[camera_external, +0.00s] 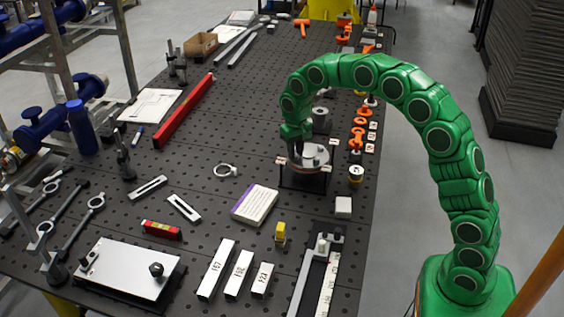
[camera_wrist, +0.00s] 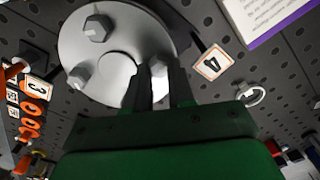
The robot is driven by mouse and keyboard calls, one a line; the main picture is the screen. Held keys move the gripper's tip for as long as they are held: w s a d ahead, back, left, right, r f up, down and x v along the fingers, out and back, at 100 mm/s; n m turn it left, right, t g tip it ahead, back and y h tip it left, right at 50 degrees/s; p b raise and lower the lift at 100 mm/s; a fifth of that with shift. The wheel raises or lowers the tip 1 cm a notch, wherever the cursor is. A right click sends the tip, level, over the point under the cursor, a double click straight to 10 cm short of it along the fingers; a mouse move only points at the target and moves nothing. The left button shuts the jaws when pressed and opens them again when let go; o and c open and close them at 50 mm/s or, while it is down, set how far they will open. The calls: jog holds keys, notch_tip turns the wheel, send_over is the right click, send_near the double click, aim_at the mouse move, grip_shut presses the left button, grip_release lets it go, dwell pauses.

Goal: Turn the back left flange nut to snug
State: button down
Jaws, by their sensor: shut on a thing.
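The round silver flange (camera_external: 310,163) sits on a dark stand near the right side of the bench. In the wrist view the flange (camera_wrist: 120,50) fills the upper left, with a raised round centre. Two hex nuts show clear of my gripper, one at the top (camera_wrist: 97,27) and one at the left (camera_wrist: 78,77). My gripper (camera_external: 296,152) reaches down over the back left part of the flange. In the wrist view its two dark fingers (camera_wrist: 158,82) close around a flange nut (camera_wrist: 158,68) at the rim, and they partly hide it.
Number tags 4 (camera_wrist: 213,63) and 3 (camera_wrist: 38,86) stand beside the flange. Orange parts (camera_external: 357,137) line the bench's right edge. A white and purple booklet (camera_external: 255,205) and a metal ring (camera_external: 225,170) lie to the left. Bare perforated bench top surrounds them.

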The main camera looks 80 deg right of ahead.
jog(key=shift+r+m, duration=0.1)
jog(key=shift+m, duration=0.8)
jog(key=c, duration=1)
grip_release()
jog(key=shift+o, duration=0.2)
